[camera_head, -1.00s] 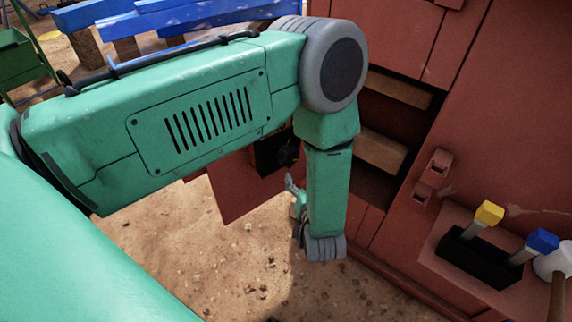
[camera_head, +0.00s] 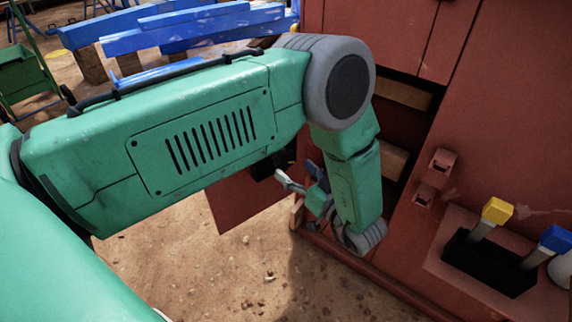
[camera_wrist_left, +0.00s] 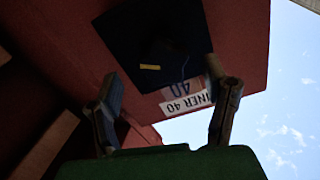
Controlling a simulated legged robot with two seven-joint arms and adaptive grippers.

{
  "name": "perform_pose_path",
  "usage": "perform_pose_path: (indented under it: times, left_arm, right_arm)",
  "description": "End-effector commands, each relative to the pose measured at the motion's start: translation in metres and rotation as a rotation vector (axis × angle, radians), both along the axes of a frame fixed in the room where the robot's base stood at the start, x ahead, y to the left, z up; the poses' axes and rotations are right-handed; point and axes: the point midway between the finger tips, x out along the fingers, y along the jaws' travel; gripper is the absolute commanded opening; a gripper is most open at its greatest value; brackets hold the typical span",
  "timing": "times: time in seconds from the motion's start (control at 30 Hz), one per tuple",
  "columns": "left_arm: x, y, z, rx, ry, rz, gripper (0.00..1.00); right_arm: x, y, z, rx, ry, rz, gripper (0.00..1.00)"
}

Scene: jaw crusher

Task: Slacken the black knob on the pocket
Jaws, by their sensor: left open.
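The black knob (camera_wrist_left: 165,62), with a short yellow mark, sits on a dark square pocket (camera_wrist_left: 120,30) in the left wrist view. The knob's edges are hard to make out against the dark pocket. In the head view only a dark part of the pocket (camera_head: 262,168) shows, largely behind my left arm. My left gripper (camera_head: 298,173) is open and empty in front of it. In the left wrist view its two fingers stand apart, one on each side below the knob, apparently not touching it. My right gripper is not in view.
A label reading "LINER 40" (camera_wrist_left: 187,102) is beside the pocket. The red crusher wall (camera_head: 480,130) rises at right, with a shelf recess (camera_head: 402,95). Sandy ground lies below.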

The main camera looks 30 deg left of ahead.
Motion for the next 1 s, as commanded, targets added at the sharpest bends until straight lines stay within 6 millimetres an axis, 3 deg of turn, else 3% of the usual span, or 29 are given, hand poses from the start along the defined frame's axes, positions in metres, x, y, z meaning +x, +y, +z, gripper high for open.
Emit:
perform_pose_path:
  times: [0.1, 0.27, 0.6, 0.63, 0.77, 1.0]
  left_arm:
    - [0.006, 0.021, -0.002, -0.003, 0.0, 0.002, 0.68]
    - [0.011, 0.038, -0.003, -0.007, 0.0, 0.0, 0.68]
    - [0.013, 0.039, 0.0, -0.002, 0.0, -0.001, 0.68]
    - [0.013, 0.038, 0.0, -0.002, 0.0, -0.001, 0.65]
    - [0.013, 0.038, 0.0, -0.002, 0.0, -0.002, 0.19]
    - [0.013, 0.038, 0.0, -0.006, -0.005, -0.003, 0.18]
  right_arm:
    - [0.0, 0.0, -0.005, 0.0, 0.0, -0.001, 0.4]
    - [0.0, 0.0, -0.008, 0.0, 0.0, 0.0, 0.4]
    - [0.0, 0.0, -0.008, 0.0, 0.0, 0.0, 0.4]
    - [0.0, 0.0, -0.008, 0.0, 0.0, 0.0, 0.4]
    - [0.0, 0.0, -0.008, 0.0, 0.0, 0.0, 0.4]
    - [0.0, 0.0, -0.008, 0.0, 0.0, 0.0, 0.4]
